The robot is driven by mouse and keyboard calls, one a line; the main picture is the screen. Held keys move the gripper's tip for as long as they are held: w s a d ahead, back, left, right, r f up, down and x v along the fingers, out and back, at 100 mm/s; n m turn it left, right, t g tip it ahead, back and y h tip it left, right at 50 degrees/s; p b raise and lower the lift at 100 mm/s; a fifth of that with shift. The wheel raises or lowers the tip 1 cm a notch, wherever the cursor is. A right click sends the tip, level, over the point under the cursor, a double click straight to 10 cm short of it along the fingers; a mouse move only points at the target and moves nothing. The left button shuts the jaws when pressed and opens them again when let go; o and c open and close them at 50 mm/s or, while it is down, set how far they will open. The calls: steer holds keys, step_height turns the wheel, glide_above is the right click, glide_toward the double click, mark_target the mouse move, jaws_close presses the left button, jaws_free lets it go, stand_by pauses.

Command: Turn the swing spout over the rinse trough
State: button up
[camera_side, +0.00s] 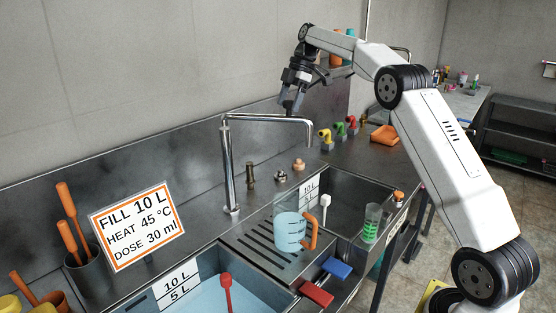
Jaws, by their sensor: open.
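The chrome swing spout rises on a post (230,175) behind the basins. Its horizontal tube (265,117) points right and ends in a short downturned outlet (309,134). My gripper (289,106) is open and points down at the tube's outer half; its fingertips overlap the tube in this view. I cannot tell whether they touch it or straddle it. A right basin (360,191) looks empty of water, and a left basin (205,297) holds pale blue liquid. Neither is labelled as the rinse trough. The outlet appears toward the right basin's back side; its exact position over it is unclear.
A blue measuring jug (289,232) with an orange handle stands on the slotted drainboard (256,250) between the basins. Coloured taps (326,138) and an orange tray (384,135) are at the right. A dosing sign (137,226) stands left. Red (317,293) and blue (337,268) handles sit in front.

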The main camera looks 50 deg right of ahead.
steer(key=shift+s+a+m+t+h, duration=0.6)
steer(key=shift+s+a+m+t, duration=0.5)
steer(key=shift+a+m, duration=2.6)
step_height(320, 180, up, 7)
steer(key=s+n, duration=0.2)
steer(key=w+a+f+n+t+h, duration=0.1)
steer(key=a+f+n+t+h, duration=0.15)
steer(key=a+n+t, duration=0.95)
steer(key=s+a+f+n+g+y, duration=0.1)
steer(key=s+a+f+n+y, duration=0.25)
steer(key=a+n, duration=0.3)
steer(key=s+d+f+m+g+h, duration=0.2)
steer(key=s+f+m+g, duration=0.2)
steer(key=f+m, duration=0.7)
steer(key=shift+s+h, duration=0.3)
steer(key=shift+s, duration=0.9)
